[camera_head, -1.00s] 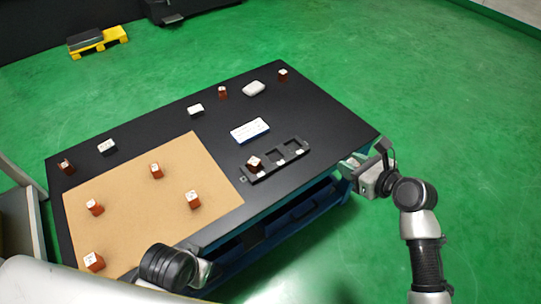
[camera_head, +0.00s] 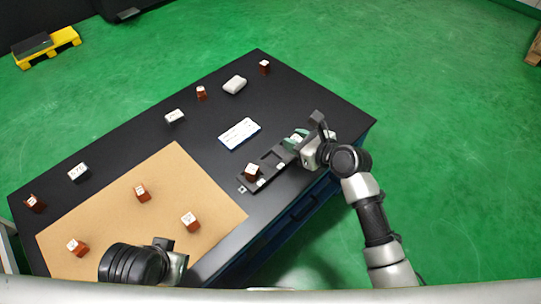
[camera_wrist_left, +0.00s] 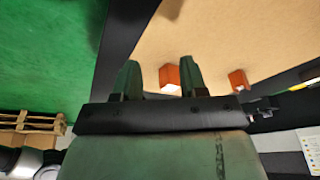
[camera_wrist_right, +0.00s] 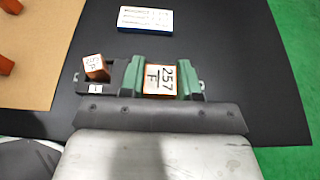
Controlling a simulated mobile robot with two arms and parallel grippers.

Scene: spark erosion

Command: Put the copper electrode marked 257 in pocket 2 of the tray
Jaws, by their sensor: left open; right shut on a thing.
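The copper electrode marked 257 (camera_wrist_right: 161,80) is between the fingers of my right gripper (camera_wrist_right: 161,78), its white label facing up. In the head view my right gripper (camera_head: 297,140) is over the far right part of the dark tray (camera_head: 270,160). The gripper hides the pockets under it; I cannot tell whether the electrode touches the tray. Another copper electrode (camera_wrist_right: 95,67) sits tilted at the tray's left end, beside a label 1; it also shows in the head view (camera_head: 252,171). My left gripper (camera_wrist_left: 160,82) is open and empty above the mat's near edge.
Several copper electrodes, such as one (camera_head: 190,221), stand on the tan mat (camera_head: 165,180). A blue-edged white card (camera_head: 240,133), a white rounded object (camera_head: 235,84) and a white-topped block (camera_head: 174,116) lie behind the tray. Black table top is bare right of the card.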

